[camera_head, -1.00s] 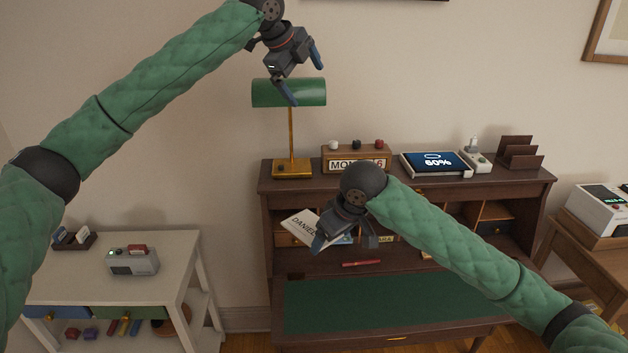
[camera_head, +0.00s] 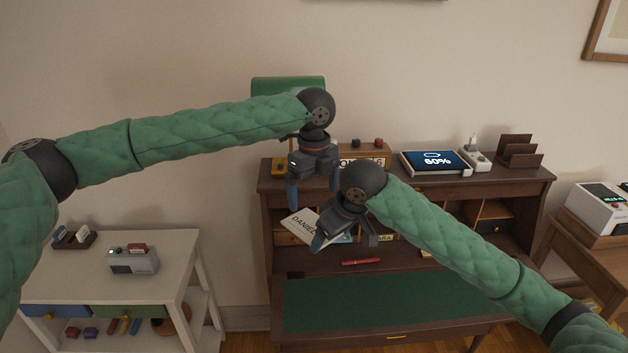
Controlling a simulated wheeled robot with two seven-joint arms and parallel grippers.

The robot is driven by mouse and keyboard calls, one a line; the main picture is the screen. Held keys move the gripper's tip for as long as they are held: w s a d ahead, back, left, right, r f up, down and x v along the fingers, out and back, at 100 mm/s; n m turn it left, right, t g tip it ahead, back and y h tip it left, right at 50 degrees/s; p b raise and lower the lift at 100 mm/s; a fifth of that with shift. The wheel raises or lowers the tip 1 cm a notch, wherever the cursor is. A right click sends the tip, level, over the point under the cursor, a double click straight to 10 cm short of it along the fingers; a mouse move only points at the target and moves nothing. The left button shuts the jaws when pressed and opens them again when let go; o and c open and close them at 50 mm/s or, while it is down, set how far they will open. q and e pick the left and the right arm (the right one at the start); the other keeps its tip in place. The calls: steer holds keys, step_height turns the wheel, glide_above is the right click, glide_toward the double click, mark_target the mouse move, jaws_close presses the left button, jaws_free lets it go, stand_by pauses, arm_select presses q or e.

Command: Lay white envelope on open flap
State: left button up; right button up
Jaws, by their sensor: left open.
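The white envelope (camera_head: 297,222), marked "DANIEL", shows tilted in front of the desk's left cubbyholes, partly hidden behind my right gripper (camera_head: 345,245). My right gripper's fingers look spread apart, beside and in front of the envelope; I cannot tell whether they touch it. My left gripper (camera_head: 314,200) is open and empty, pointing down just above the envelope's upper edge in the picture. The open flap (camera_head: 390,302) of the desk lies flat at the front, with a bare green surface.
A red pen (camera_head: 361,262) lies at the back of the flap. The desk top holds a green lamp (camera_head: 287,84), a calendar block, a tablet (camera_head: 436,163) and a brown letter rack (camera_head: 519,152). A white side table (camera_head: 110,281) stands left.

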mark_target(314, 227)
arm_select(q)
step_height(314, 227, down, 9)
steer(key=shift+f, duration=0.1)
stand_by(0.4)
steer(key=c, duration=0.9)
arm_select(e)
steer(key=o, duration=0.9)
steer(key=shift+r, duration=0.1)
